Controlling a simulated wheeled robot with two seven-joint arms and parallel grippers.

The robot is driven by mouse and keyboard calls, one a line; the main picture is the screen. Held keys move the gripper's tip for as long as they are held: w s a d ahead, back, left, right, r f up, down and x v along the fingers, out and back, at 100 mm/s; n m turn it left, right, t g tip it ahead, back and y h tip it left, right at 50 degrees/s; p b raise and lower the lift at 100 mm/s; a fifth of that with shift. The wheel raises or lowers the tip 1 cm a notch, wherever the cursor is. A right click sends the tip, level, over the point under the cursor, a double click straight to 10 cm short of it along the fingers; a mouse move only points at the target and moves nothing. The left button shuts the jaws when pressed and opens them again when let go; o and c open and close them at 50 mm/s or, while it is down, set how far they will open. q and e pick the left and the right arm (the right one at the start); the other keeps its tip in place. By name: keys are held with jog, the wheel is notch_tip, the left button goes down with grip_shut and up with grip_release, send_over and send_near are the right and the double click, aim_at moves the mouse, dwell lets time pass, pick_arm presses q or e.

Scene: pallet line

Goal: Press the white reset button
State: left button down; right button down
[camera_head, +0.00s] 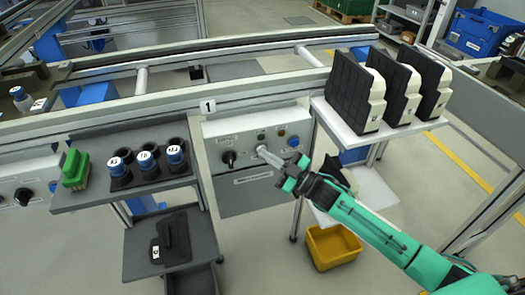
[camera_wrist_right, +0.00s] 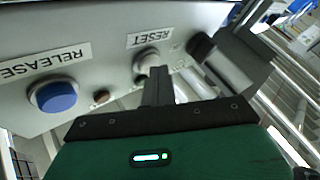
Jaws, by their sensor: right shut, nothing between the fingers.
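The white reset button (camera_wrist_right: 147,61) sits under the RESET label on the grey control panel (camera_head: 245,195) in the right wrist view. My right gripper (camera_head: 264,152) is shut and empty, with its fingers pointing at the panel between the black knob and the blue button. In the right wrist view the closed fingertips (camera_wrist_right: 158,73) are right at the reset button and cover its lower edge. I cannot tell whether they touch it. In the head view the fingertips hide most of the button. My left gripper is not in view.
The blue release button (camera_wrist_right: 57,96) and a black knob (camera_head: 229,157) flank the reset button. A shelf with black-and-white parts (camera_head: 355,95) is at the right. Blue-capped bottles (camera_head: 147,160) stand on the left shelf. A yellow bin (camera_head: 333,246) lies below.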

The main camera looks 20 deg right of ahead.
dwell(0.5)
jog(key=shift+s+p, duration=0.45)
jog(key=shift+s, duration=0.4)
jog(key=s+p, duration=0.2)
jog(key=s, duration=0.3)
jog(key=shift+d, duration=0.1)
